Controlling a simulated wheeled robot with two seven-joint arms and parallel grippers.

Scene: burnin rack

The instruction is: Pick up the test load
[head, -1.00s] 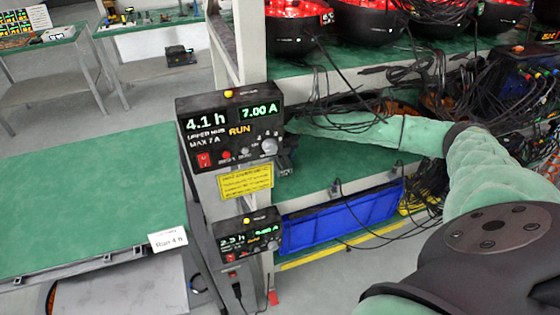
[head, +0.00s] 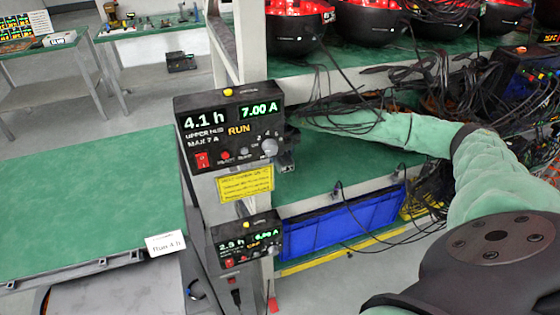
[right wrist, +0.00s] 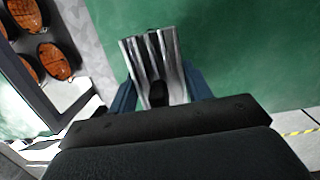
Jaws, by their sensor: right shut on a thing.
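The test load (right wrist: 152,62), a silver finned metal block with a dark part at its middle, shows in the right wrist view. My right gripper (right wrist: 158,80) is shut on it, with a finger on each side. Green surface lies behind and to the right of the block. In the head view my right arm reaches in from the right over the rack's green middle shelf. There the gripper (head: 288,150) shows only as a small dark part beside the upper hub panel (head: 230,130), and the block cannot be made out. My left gripper is not in view.
A blue bin (head: 340,222) sits under the shelf. The green table (head: 90,200) at left is mostly clear, with a "Run 4 h" card (head: 165,243).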

